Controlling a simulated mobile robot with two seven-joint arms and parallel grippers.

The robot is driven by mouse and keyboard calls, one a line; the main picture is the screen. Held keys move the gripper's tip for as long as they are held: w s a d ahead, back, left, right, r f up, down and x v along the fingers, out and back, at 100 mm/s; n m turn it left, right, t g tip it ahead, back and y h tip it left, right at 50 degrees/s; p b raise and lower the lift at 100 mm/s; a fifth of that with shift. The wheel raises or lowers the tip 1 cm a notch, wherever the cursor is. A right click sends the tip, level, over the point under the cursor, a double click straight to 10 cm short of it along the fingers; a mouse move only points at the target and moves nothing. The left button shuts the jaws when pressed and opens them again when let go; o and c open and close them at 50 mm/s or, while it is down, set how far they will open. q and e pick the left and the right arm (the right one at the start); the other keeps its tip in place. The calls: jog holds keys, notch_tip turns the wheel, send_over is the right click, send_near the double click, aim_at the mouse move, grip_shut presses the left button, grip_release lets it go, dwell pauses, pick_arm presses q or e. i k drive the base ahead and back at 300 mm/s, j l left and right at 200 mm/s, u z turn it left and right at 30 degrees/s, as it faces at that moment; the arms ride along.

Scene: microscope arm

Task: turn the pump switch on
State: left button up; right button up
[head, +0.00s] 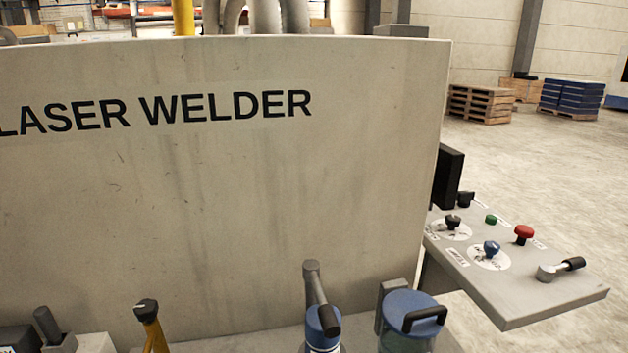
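A grey control panel (508,313) juts out at the right of the laser welder. On it are a black knob (452,221) and a blue knob (491,248), each on a round white dial. A green button (491,219), a red mushroom button (523,233), another black control (465,199) and a lever with a black grip (571,264) are also there. The labels are too small to read, so I cannot tell which control is the pump switch or how it is set. Neither of my grippers is in view.
A large grey panel (230,210) lettered "LASER WELDER" fills the left and middle. Along the bottom stand a yellow post (153,330), a blue cylinder with a grey handle (322,325) and a blue-lidded container (410,304). Pallets (480,104) stand far back; the floor at right is clear.

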aim_at(464, 198)
jog(key=z, duration=0.9)
